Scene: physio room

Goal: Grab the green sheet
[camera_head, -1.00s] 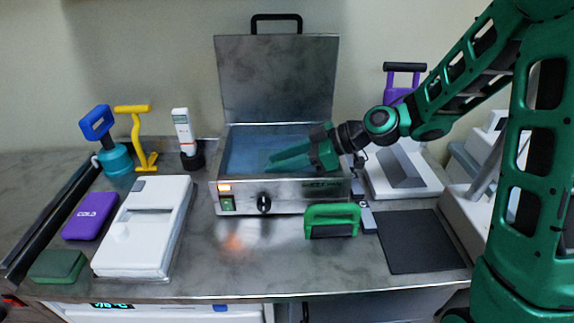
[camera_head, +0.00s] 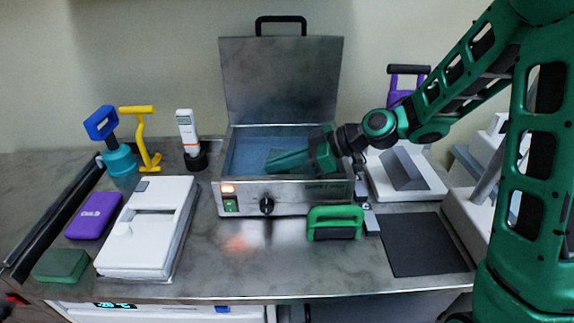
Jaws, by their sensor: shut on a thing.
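The metal water bath (camera_head: 318,196) stands open at the middle of the counter, its lid raised behind it and blue water inside. My gripper (camera_head: 271,162) reaches in from the right, low over the water, its green fingers pointing left. It is shut on a thin, dull green sheet (camera_head: 273,154), of which a small part shows just behind the fingertips. The rest of the sheet is hidden by the fingers or hard to tell from the water.
A green-handled tool (camera_head: 336,214) stands right in front of the bath. A black mat (camera_head: 425,246) lies to the right. A white box (camera_head: 148,228), a purple cold pack (camera_head: 94,214) and a green block (camera_head: 61,264) lie to the left. The counter's front middle is clear.

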